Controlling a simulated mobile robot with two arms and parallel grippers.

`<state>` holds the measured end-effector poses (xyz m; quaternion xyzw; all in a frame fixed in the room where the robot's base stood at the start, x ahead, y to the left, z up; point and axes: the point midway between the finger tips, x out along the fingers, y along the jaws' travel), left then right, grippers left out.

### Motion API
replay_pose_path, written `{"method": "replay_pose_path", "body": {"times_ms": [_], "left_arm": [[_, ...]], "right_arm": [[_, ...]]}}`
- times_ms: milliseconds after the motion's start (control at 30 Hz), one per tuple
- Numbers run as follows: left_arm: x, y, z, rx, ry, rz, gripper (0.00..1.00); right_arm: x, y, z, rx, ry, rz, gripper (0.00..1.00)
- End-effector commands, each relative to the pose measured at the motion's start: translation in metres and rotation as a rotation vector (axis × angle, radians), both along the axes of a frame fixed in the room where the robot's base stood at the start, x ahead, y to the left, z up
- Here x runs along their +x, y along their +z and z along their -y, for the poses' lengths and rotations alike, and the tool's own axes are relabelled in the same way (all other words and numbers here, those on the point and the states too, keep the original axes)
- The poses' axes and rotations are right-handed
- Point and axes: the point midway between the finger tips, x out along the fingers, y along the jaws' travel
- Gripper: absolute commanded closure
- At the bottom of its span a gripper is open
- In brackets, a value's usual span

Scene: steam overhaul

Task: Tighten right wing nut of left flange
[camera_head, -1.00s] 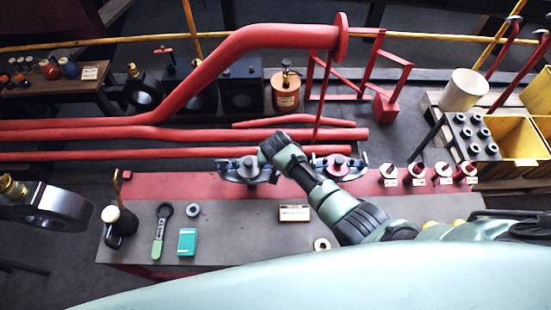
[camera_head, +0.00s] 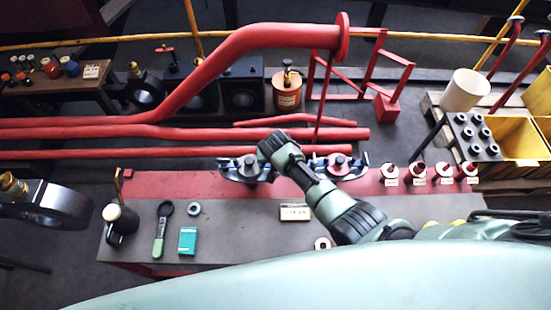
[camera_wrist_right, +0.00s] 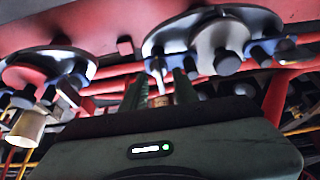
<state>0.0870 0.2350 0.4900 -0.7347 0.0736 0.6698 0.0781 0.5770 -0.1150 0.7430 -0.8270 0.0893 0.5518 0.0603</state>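The left flange (camera_head: 236,172), a dark disc with a grey centre and blue nuts, stands at the red rear strip of the bench in the head view. In the wrist view it appears at the upper right (camera_wrist_right: 180,32). My right gripper (camera_wrist_right: 160,90) is below it, with its two dark green fingers apart. In the head view my right wrist hides the fingertips. My left gripper is not in view.
The right flange (camera_head: 338,167), with a red centre, is close by; my forearm passes between the flanges. Red pipes (camera_head: 190,133) run behind.

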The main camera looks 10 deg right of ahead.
Motion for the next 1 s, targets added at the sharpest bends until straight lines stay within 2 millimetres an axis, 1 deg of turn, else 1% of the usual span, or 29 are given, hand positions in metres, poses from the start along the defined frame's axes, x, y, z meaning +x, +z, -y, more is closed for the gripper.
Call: {"method": "replay_pose_path", "body": {"times_ms": [133,233,500,600,700,800,1000], "left_arm": [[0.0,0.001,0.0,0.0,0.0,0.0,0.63],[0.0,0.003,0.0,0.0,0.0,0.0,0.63],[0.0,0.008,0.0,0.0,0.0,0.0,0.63],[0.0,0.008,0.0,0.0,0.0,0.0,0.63],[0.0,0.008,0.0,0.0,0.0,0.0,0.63],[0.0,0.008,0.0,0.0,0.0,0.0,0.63],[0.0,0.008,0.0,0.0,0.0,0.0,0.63]], "right_arm": [[-0.001,0.002,0.0,0.0,0.001,0.0,0.71],[-0.004,0.01,-0.001,0.001,0.001,0.0,0.71],[-0.02,0.047,-0.005,0.002,0.0,0.001,0.71],[-0.024,0.059,-0.006,0.002,0.001,0.001,0.71],[-0.028,0.067,-0.006,0.001,0.0,0.0,0.71],[-0.029,0.071,-0.006,0.001,0.0,0.001,0.71],[-0.03,0.072,-0.006,0.0,0.0,0.0,0.71]]}}
